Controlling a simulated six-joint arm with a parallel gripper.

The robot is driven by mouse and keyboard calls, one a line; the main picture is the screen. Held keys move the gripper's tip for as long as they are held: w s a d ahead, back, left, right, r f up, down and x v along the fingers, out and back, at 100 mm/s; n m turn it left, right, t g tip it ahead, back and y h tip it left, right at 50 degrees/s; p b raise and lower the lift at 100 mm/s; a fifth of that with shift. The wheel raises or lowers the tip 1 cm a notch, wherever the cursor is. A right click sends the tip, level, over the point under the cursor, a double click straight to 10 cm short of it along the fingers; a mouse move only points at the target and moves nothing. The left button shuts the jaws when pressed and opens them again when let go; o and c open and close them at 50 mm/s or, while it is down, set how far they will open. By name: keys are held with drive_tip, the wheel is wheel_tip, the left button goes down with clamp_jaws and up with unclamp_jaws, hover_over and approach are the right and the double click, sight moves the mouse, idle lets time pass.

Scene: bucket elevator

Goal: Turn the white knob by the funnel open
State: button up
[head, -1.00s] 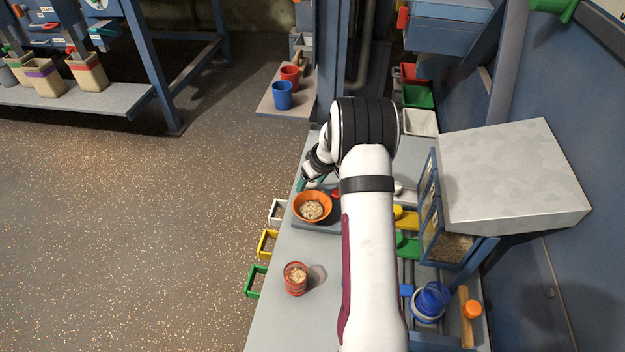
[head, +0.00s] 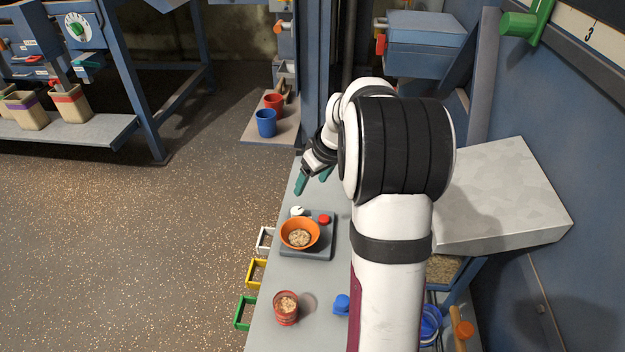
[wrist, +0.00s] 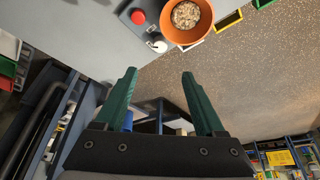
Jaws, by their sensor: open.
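My gripper (head: 312,180) is open and empty, above the far end of the grey bench. Its teal fingers also show in the wrist view (wrist: 159,74). A small white knob-like part (head: 297,211) stands beside an orange bowl (head: 314,236) of grain. The white part also shows in the wrist view (wrist: 159,46), apart from the fingers. I cannot tell whether it is the task's knob. I see no clear funnel; my arm hides the area below the grey-topped hopper (head: 505,195).
The bowl sits on a dark scale-like base (head: 322,250) with a red button (head: 324,219). A red cup (head: 286,308) of grain and a blue piece (head: 341,304) are nearer. White, yellow and green (head: 245,313) trays line the bench's left edge. A blue post stands behind the gripper.

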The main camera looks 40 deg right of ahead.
drive_tip(key=m+g+h, duration=0.2)
drive_tip(key=m+h, duration=0.2)
drive_tip(key=m, duration=0.6)
approach(297, 210)
drive_tip(key=shift+y, duration=0.3)
drive_tip(key=x, duration=0.8)
drive_tip(key=shift+w+d+f, duration=0.1)
drive_tip(key=shift+d+f, duration=0.15)
drive_tip(key=shift+d, duration=0.1)
clamp_jaws()
